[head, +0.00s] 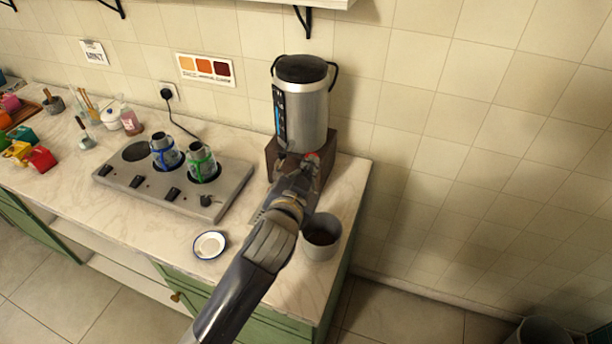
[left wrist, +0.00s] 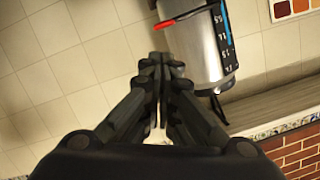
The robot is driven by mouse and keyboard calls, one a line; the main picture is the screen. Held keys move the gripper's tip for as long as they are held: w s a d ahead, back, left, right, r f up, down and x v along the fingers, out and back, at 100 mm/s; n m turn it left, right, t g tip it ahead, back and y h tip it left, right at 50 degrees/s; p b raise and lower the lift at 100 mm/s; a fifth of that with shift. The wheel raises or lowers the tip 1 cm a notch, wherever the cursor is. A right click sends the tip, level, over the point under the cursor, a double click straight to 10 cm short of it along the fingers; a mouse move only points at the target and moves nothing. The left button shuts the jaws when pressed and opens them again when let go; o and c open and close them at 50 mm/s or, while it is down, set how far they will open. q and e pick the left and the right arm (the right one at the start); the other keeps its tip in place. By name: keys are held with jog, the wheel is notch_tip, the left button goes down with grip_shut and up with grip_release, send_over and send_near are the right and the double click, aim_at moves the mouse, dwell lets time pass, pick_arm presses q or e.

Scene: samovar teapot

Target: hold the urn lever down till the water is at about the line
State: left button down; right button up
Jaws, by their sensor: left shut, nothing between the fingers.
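The silver urn (head: 308,112) with a black lid stands on a brown stand (head: 328,158) by the wall. A gauge strip (head: 280,118) with blue runs down its left side. The red-tipped lever (head: 313,157) is at its lower front; it also shows in the left wrist view (left wrist: 178,21). My left gripper (head: 305,174) is shut and empty, just in front of the lever. In the left wrist view its closed fingertips (left wrist: 162,62) are near the urn's lower body; contact with the lever is unclear. My arm hides the area below the tap. My right gripper is out of view.
A grey container (head: 322,240), dark inside, stands at the counter's right front edge. A small white dish (head: 210,245) lies left of my arm. A hotplate (head: 150,192) with two metal vessels with blue and green bands is at left. Colour swatches (head: 206,69) hang on the wall.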

pick_arm(q)
jog(key=shift+v, duration=0.85)
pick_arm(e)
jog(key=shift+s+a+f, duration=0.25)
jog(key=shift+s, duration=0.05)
pick_arm(q)
jog(key=shift+d, duration=0.1)
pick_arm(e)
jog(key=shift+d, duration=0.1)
pick_arm(q)
jog(key=shift+s, duration=0.1)
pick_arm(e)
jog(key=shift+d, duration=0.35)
